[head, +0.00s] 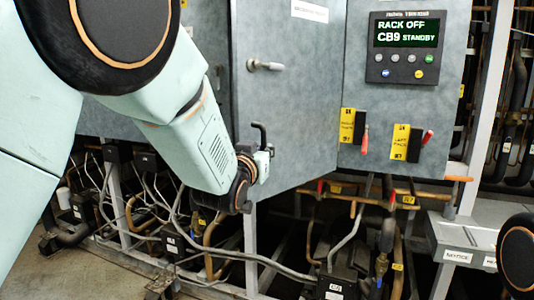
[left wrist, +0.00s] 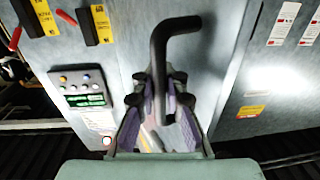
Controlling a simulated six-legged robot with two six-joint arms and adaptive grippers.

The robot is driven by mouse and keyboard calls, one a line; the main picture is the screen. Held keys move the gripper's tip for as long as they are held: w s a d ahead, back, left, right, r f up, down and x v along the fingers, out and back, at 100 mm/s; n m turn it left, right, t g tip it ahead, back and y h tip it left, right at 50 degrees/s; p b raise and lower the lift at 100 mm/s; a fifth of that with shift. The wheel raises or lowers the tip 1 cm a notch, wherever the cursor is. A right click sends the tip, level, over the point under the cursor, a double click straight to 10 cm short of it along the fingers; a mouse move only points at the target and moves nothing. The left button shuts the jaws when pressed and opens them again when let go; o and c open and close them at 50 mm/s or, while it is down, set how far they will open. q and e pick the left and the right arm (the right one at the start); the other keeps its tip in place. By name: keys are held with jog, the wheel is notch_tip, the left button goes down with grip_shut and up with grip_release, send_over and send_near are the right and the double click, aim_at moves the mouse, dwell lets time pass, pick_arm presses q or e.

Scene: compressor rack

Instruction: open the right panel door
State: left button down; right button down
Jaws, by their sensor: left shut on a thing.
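The right panel door (head: 300,125) is a grey sheet-metal door left of the display panel. Its lower edge slants, and it appears to stand angled out from the rack. A black bent handle (head: 258,132) is at its lower left, and a silver latch handle (head: 266,65) sits higher up. My left gripper (head: 258,165) is at the black handle. In the left wrist view the handle (left wrist: 160,60) runs down between the fingers (left wrist: 160,125), which are shut on it. The fingers partly hide its lower part. My right gripper is out of view.
The display panel (head: 405,45) reads RACK OFF, CB9 STANDBY. Yellow tags (head: 348,125) and black switches with red levers are below it. Pipes and cables (head: 200,235) crowd the space under the door. A grey box (head: 465,245) stands at the lower right.

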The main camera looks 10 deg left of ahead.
pick_arm(q)
jog(key=shift+s+f, duration=0.1)
jog(key=shift+f, duration=0.1)
jog(key=c, duration=1.8)
grip_release()
jog(key=shift+a, duration=0.1)
jog(key=o, duration=0.4)
jog(key=shift+s+a+r, duration=0.15)
jog(key=shift+s+r, duration=0.1)
jog(key=shift+s, duration=0.05)
jog(key=shift+w+d, duration=0.3)
jog(key=s, duration=0.7)
jog(key=shift+s+a, duration=0.25)
jog(key=shift+a, duration=0.1)
jog(key=shift+s+a, duration=0.1)
